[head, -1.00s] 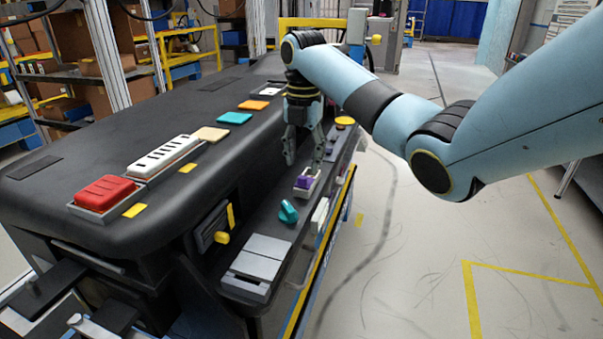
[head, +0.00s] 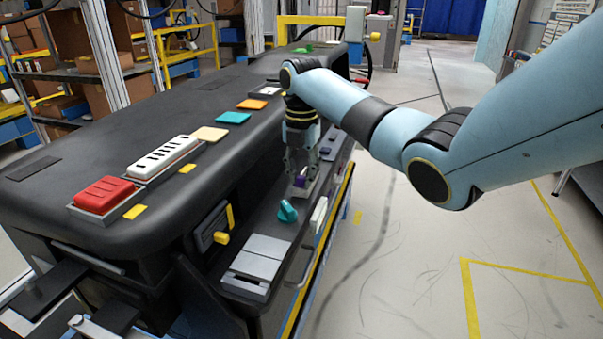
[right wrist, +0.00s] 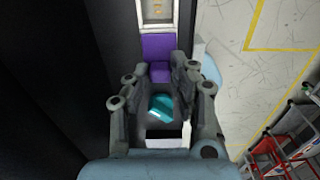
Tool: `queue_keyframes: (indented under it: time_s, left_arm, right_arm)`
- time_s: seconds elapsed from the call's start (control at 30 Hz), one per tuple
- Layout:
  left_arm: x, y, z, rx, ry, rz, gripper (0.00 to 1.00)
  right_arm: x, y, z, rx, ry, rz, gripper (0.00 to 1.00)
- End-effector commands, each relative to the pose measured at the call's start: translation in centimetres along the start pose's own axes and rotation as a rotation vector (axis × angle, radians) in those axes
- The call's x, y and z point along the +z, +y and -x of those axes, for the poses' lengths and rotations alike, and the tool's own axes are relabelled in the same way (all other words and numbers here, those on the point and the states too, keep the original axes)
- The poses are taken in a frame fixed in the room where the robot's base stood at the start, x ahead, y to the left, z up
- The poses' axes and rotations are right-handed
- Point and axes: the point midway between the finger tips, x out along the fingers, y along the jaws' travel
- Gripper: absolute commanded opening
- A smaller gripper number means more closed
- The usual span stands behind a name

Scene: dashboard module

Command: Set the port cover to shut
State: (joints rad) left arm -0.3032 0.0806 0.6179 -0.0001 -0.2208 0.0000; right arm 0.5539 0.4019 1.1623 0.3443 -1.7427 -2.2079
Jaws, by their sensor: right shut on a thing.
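The port cover appears to be the purple piece (head: 300,181) in a narrow light grey housing on the dashboard's lower ledge. In the right wrist view it is a flat purple plate (right wrist: 157,46) with a raised purple tab. Beyond the plate, part of the grey housing (right wrist: 157,12) is uncovered, with small orange marks inside. My right gripper (head: 301,173) points down over the purple piece. In the right wrist view its fingertips (right wrist: 160,72) are shut on the tab, one on each side. My left gripper is not in view.
A teal knob (head: 287,211) stands close in front of the housing, and a grey two-part panel (head: 258,262) lies nearer. A yellow-tipped lever (head: 221,237) is on the dashboard's side. The dark dashboard body rises left of the ledge. Open floor (head: 420,260) lies to the right.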

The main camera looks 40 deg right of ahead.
Motion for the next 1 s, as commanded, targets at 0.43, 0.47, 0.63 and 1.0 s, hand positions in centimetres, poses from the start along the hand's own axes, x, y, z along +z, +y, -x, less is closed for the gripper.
queue_keyframes:
  time_s: [0.43,0.47,0.63,1.0]
  left_arm:
    - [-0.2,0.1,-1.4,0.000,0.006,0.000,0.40]
    - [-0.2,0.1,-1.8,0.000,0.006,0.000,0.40]
    - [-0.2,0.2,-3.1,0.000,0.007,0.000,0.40]
    - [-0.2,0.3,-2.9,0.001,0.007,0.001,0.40]
  right_arm:
    - [1.9,0.1,-0.3,0.000,-0.004,-0.003,0.00]
    - [2.5,0.1,-0.3,0.000,-0.003,-0.003,0.00]
    - [4.8,0.1,-0.2,0.001,-0.001,-0.002,0.00]
    - [5.0,0.1,0.1,0.002,-0.001,0.000,0.29]
